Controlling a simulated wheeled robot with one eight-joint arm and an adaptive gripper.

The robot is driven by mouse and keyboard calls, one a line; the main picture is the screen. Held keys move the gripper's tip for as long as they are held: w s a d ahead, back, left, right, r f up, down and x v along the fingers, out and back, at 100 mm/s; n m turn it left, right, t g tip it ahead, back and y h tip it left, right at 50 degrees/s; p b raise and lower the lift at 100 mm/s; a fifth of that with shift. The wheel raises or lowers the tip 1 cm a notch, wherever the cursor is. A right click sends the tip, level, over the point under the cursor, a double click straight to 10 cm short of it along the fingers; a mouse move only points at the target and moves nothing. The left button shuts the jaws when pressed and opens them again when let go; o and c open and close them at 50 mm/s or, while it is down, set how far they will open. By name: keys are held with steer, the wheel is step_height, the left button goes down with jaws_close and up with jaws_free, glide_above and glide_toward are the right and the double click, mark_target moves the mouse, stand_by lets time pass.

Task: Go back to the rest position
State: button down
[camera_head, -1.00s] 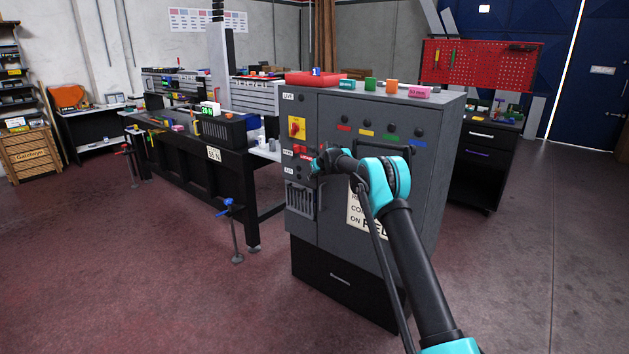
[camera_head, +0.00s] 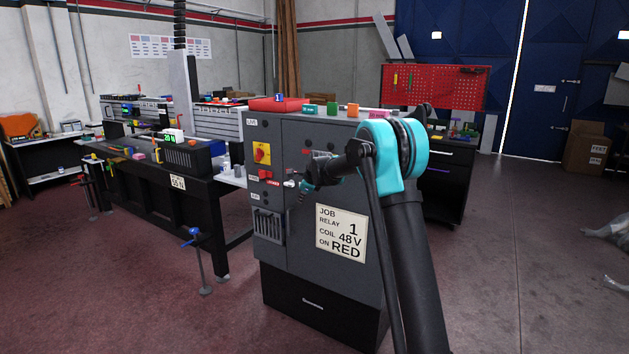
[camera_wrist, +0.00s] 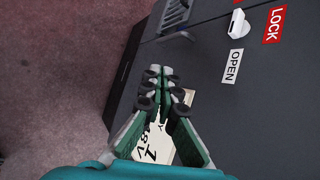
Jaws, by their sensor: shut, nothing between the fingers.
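My gripper (camera_head: 296,188) is in front of the dark grey cabinet (camera_head: 300,240) in the head view, with its tips near the cabinet's left front part. In the wrist view my gripper (camera_wrist: 166,75) has its fingertips together with nothing between them. It hangs in front of the cabinet door, and I see no object held. Part of the job sign (camera_wrist: 160,145) shows between and behind the fingers. My teal and black arm covers the right side of the cabinet in the head view.
The cabinet front carries a yellow and red switch (camera_head: 262,153), a red LOCK label (camera_wrist: 273,25) and an OPEN label (camera_wrist: 233,66). A red tray (camera_head: 275,104) and several coloured blocks sit on top. A black workbench (camera_head: 160,195) stands left.

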steer(key=s+d+n+h, duration=0.1)
steer(key=s+d+n, duration=0.5)
steer(key=s+d, duration=0.7)
steer(key=s+d+f+n+g+h, duration=0.1)
steer(key=s+d+f+n, duration=0.3)
steer(key=s, duration=1)
steer(key=s+d+f+n, duration=0.4)
steer(key=s+n, duration=0.2)
steer(key=s, duration=0.8)
steer(key=s+d+f+n+g+h, duration=0.1)
steer(key=s+d+f+n, duration=0.3)
steer(key=s, duration=1)
steer(key=shift+f+n+g+h, duration=0.15)
steer(key=shift+n+g+h, duration=0.15)
steer(key=shift+n, duration=0.3)
steer(key=shift+d, duration=0.1)
